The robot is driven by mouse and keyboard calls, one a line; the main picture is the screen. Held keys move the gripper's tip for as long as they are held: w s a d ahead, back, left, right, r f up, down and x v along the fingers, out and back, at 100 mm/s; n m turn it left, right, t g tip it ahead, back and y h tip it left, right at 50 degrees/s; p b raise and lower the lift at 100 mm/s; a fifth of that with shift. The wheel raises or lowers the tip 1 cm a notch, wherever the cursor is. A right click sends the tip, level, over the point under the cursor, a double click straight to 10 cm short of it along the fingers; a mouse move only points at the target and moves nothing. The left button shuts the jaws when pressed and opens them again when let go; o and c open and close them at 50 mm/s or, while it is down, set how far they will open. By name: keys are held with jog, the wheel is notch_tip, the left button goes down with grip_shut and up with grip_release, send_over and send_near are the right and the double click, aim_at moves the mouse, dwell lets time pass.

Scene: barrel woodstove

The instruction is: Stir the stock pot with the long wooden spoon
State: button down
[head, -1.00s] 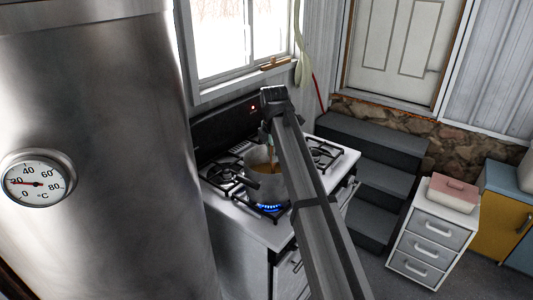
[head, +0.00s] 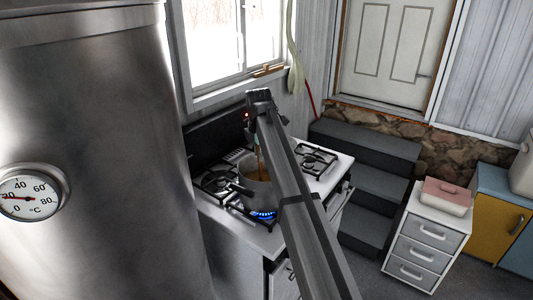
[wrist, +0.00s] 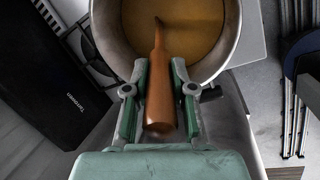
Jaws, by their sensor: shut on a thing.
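The stock pot (head: 256,191) is a grey metal pot on the front burner of the stove, partly hidden behind my arm in the head view. In the wrist view the pot (wrist: 108,38) is at the top, holding a golden-brown liquid. My gripper (wrist: 158,92) is shut on the handle of the wooden spoon (wrist: 157,85). The spoon's far end reaches into the liquid, and its tip is submerged out of sight. In the head view the spoon (head: 260,163) stands steeply in the pot.
A blue flame (head: 264,214) burns under the pot. The white stove (head: 240,231) has black grates (head: 315,160) to the right. A large steel barrel (head: 100,120) with a dial thermometer (head: 28,197) fills the left. Dark steps (head: 365,147) and a drawer cabinet (head: 425,245) stand at the right.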

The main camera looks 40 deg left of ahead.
jog(key=shift+s+d+p, duration=0.4)
jog(key=shift+d+p, duration=0.15)
jog(key=shift+d, duration=0.1)
jog(key=shift+s+d+p, duration=0.35)
jog(key=shift+d+p, duration=0.15)
jog(key=shift+d, duration=0.15)
dwell(1.0)
